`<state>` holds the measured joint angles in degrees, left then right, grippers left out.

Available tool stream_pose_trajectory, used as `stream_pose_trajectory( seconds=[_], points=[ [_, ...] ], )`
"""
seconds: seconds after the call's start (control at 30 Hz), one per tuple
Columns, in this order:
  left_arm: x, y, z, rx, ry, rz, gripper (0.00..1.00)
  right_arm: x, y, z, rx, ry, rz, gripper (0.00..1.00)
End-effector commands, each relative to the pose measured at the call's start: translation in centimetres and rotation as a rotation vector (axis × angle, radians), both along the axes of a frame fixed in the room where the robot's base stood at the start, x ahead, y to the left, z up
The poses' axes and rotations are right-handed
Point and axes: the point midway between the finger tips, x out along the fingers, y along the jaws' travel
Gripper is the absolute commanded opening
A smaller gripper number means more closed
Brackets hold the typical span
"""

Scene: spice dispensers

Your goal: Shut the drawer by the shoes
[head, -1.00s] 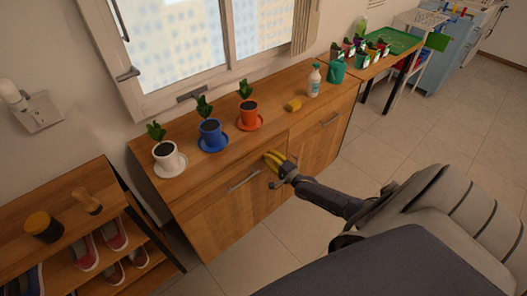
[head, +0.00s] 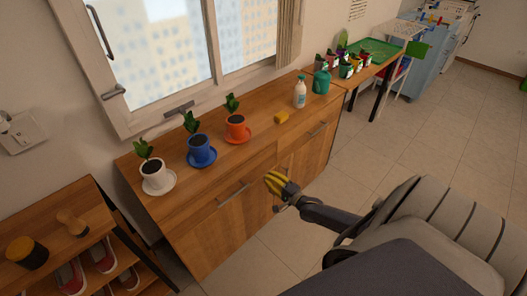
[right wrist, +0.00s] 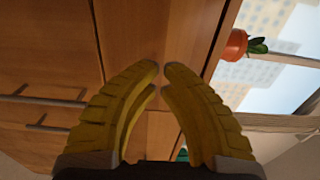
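The wooden cabinet (head: 195,245) stands below the window, with its left drawer (head: 205,208) nearest the shoe rack. A bar handle (head: 232,192) runs along that drawer front. How far the drawer stands out is hard to tell. My right gripper (head: 270,179) has yellow fingers and is in front of the cabinet, to the right of this handle. In the right wrist view its fingertips (right wrist: 161,68) are nearly together with nothing between them, facing the wood. Contact with the cabinet cannot be told. My left gripper is not in view.
The shoe rack (head: 112,222) with red shoes (head: 70,277) stands at the lower left. Floor to the right is clear.

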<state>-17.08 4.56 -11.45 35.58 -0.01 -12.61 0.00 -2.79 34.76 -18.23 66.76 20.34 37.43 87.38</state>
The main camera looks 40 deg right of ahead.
Motion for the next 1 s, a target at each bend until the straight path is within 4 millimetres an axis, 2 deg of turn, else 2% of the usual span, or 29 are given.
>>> stream_pose_trajectory(
  seconds=[0.03, 0.2, 0.4, 0.77, 0.9, 0.97, 1.0],
  points=[
    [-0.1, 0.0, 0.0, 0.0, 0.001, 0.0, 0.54, -1.0, -0.1, -0.1, 0.002, 0.003, 0.0, 0.0],
    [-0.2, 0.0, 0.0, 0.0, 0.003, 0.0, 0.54, -3.6, -0.3, -0.1, 0.0, 0.002, 0.001, 0.0],
    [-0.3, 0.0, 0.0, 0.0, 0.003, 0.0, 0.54, -5.7, -0.5, -0.1, 0.001, 0.002, 0.0, 0.0],
    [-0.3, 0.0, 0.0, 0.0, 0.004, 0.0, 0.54, -6.8, -0.6, -0.1, -0.029, -0.001, 0.0, 0.0],
    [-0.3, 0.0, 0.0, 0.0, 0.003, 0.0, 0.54, -6.9, -0.5, -1.3, -0.206, 0.033, 0.014, 0.0],
    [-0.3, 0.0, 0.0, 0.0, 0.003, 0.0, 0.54, -7.3, -0.8, -2.9, -0.35, 0.077, 0.029, 0.0],
    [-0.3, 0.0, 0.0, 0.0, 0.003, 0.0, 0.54, -7.8, -1.3, -4.4, -0.463, 0.115, 0.043, 0.0]
  ],
)
